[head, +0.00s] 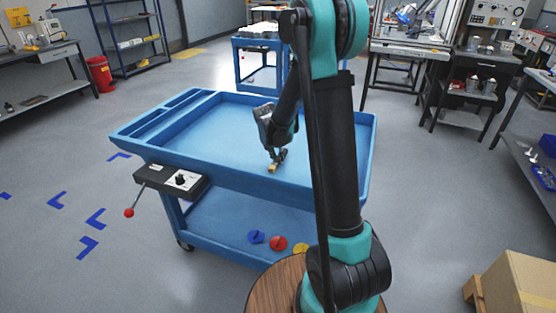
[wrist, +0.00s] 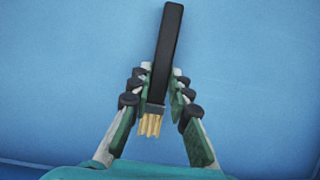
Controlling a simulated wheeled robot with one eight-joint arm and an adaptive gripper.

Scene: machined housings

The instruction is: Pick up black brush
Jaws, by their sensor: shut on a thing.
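The black brush (wrist: 167,52) has a long flat black handle, a grey metal band and pale yellow bristles. In the wrist view it lies lengthwise between the fingers, with its bristles toward my palm and its handle pointing away. My gripper (wrist: 160,88) is shut on the brush near the lower handle and band. In the head view my gripper (head: 277,155) is low over the blue cart's top tray (head: 205,130), near its front side. Only the brush's light bristle end (head: 272,168) shows clearly there. I cannot tell whether the brush touches the tray.
The tray has a raised rim and narrow compartments at its left. A black box with a red-knobbed lever (head: 170,181) is on the cart's front left. Blue, red and yellow discs (head: 278,243) lie on the lower shelf. The rest of the main tray looks clear.

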